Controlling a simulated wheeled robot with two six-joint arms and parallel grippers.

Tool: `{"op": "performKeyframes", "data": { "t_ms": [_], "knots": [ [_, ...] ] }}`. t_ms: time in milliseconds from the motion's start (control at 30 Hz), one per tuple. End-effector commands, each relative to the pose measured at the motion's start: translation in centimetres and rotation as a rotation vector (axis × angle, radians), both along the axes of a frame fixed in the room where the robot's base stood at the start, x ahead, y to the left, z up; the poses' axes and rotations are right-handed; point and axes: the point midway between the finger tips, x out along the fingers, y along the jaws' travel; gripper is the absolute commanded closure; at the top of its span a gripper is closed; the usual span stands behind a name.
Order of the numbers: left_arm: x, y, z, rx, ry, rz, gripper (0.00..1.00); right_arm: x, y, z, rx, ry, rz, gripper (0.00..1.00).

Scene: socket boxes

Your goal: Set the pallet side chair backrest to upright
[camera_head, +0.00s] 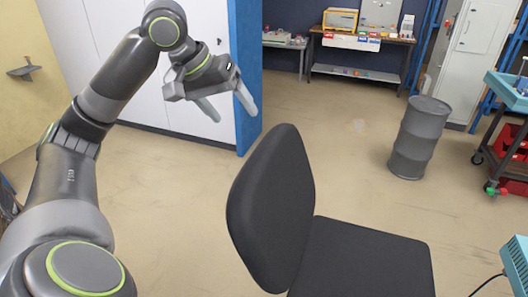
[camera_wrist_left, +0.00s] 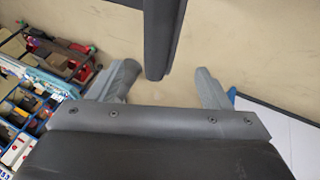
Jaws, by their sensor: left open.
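A dark grey chair stands in front of me in the head view. Its backrest (camera_head: 272,210) rises at the left of its seat (camera_head: 365,262); I cannot tell its exact tilt. My left gripper (camera_head: 228,104) is open and empty, up and left of the backrest's top edge, and looks apart from it. In the left wrist view the open fingers (camera_wrist_left: 165,78) point toward a narrow dark part (camera_wrist_left: 162,35), likely the backrest seen edge-on, whose end shows between them. My right gripper is not in view.
A grey drum (camera_head: 419,138) stands on the floor behind the chair at right. White cabinets with a blue side panel (camera_head: 246,70) stand behind my left gripper. Open floor surrounds the chair.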

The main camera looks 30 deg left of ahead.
Motion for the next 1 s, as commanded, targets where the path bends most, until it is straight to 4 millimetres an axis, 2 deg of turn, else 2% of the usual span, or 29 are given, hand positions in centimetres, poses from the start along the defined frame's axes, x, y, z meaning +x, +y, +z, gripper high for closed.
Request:
{"op": "performKeyframes", "data": {
  "t_ms": [400,800,1000],
  "knots": [
    [3.0,-1.6,-5.8,-0.005,0.003,-0.004,0.28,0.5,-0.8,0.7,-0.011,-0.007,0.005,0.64],
    [6.0,-3.0,-11.6,-0.004,0.002,-0.003,0.28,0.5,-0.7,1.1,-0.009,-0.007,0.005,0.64],
    [7.1,-3.5,-13.7,-0.003,0.001,-0.001,0.28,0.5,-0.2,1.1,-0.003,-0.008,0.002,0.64]
  ]
}}
